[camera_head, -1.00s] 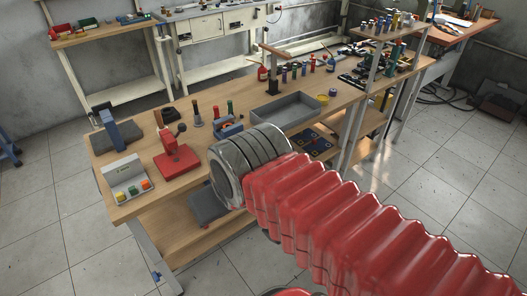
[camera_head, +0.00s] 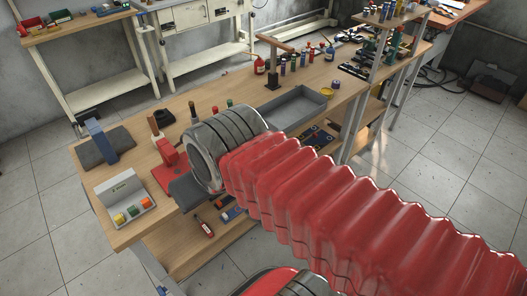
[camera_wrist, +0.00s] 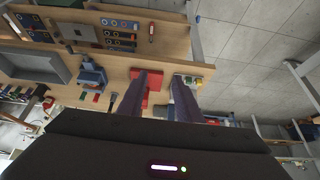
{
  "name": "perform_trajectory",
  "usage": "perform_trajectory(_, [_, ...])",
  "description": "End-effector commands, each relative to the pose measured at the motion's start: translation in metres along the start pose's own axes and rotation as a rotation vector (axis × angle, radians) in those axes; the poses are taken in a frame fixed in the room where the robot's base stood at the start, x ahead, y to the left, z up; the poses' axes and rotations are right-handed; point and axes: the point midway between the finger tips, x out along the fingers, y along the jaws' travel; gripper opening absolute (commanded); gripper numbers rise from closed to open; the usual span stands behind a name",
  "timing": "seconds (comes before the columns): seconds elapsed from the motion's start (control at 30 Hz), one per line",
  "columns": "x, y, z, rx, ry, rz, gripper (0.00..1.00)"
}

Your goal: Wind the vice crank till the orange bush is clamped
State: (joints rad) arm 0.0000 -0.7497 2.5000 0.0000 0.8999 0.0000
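My gripper (camera_wrist: 164,76) shows in the wrist view as two dark fingers standing apart, with nothing held between them. A blue vice-like fixture (camera_wrist: 91,76) is on the bench, left of the fingers in the wrist view and apart from them. Its crank cannot be made out, and I cannot tell what its jaws hold. In the head view my arm hides this fixture. A small orange piece (camera_head: 146,202) lies beside green and yellow ones in a pale box (camera_head: 124,186) at the bench's near left corner. I cannot tell whether it is the bush.
A red press-like tool (camera_head: 168,168) stands behind the box and lies beyond the fingers in the wrist view. A grey tray (camera_head: 291,124), a post with a crossbar (camera_head: 272,77) and several bottles stand farther along.

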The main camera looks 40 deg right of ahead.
Motion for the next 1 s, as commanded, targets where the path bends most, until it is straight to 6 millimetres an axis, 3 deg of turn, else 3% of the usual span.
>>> perform_trajectory(0.57, [0.003, 0.001, 0.002, 0.023, -0.020, -0.005, 0.32])
perform_trajectory(0.77, [0.023, 0.007, 0.013, 0.152, -0.128, -0.035, 0.32])
perform_trajectory(1.0, [0.055, 0.012, 0.034, 0.421, -0.320, -0.118, 0.32])
